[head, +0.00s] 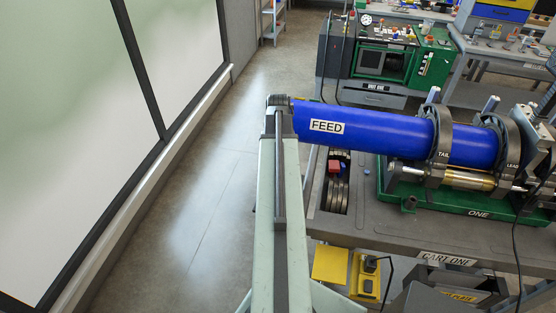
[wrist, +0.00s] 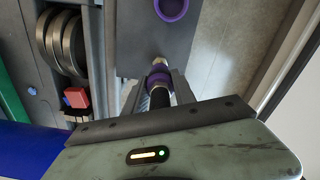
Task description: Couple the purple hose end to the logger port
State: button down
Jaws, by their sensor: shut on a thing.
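In the wrist view, my gripper (wrist: 158,91) is shut on the purple hose end (wrist: 158,79), a black fitting with a purple collar between the two fingers. Its metallic tip points up the picture toward a grey panel (wrist: 145,40). A purple-ringed round opening (wrist: 171,8), which looks like the logger port, is on this panel at the top edge and partly cut off. The hose tip is below the ring in the picture and apart from it. In the head view my arm hides the gripper, the hose end and the port.
A blue pipe (head: 375,129) marked FEED lies in clamps on the cart (head: 395,225), its left end close to my arm; it also shows in the wrist view (wrist: 25,150). Grey rings (wrist: 62,45) and a red block (wrist: 77,97) sit left of my gripper. Floor left of my arm is clear.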

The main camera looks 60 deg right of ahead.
jog(key=shift+f, duration=0.15)
jog(key=shift+f+b, duration=0.35)
jog(key=shift+b, duration=0.15)
jog(key=shift+f+b, duration=1.65)
jog(key=c, duration=0.9)
grip_release()
jog(key=shift+r, duration=0.1)
jog(key=shift+c, duration=0.2)
notch_tip(320, 180, up, 8)
jog(key=p, duration=0.8)
